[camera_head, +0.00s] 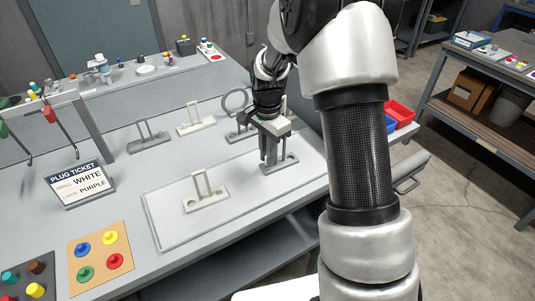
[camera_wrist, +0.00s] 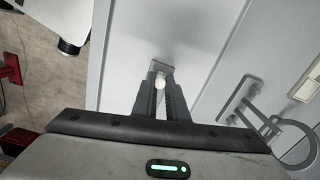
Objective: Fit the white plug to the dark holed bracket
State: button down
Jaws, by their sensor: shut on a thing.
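The dark holed bracket (camera_head: 287,163) stands at the right end of the pale tray (camera_head: 240,198), partly hidden by my gripper. My gripper (camera_head: 268,158) points down at this bracket, with its fingers over the bracket's base. In the wrist view the fingers (camera_wrist: 160,98) are closed around a small white plug (camera_wrist: 160,82). The plug's tip is in front of the bracket's grey base plate (camera_wrist: 161,67). I cannot tell whether the plug is in a hole or just above it.
A light bracket (camera_head: 206,202) stands on the same tray, to the left. More brackets (camera_head: 147,138) and a ring-shaped fixture (camera_head: 237,101) stand behind. A plug ticket (camera_head: 80,184) reads small white, large purple. Coloured plugs sit in a tan board (camera_head: 101,259) at the front left.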

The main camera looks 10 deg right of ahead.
jog(key=shift+f+b, duration=0.3)
jog(key=shift+f, duration=0.2)
dwell(0.3)
jog(key=c, duration=1.7)
grip_release()
jog(key=shift+o, duration=0.2)
jog(key=shift+r, duration=0.1)
notch_tip(320, 180, up, 17)
jog(key=p, duration=0.1)
jog(key=shift+r, duration=0.15)
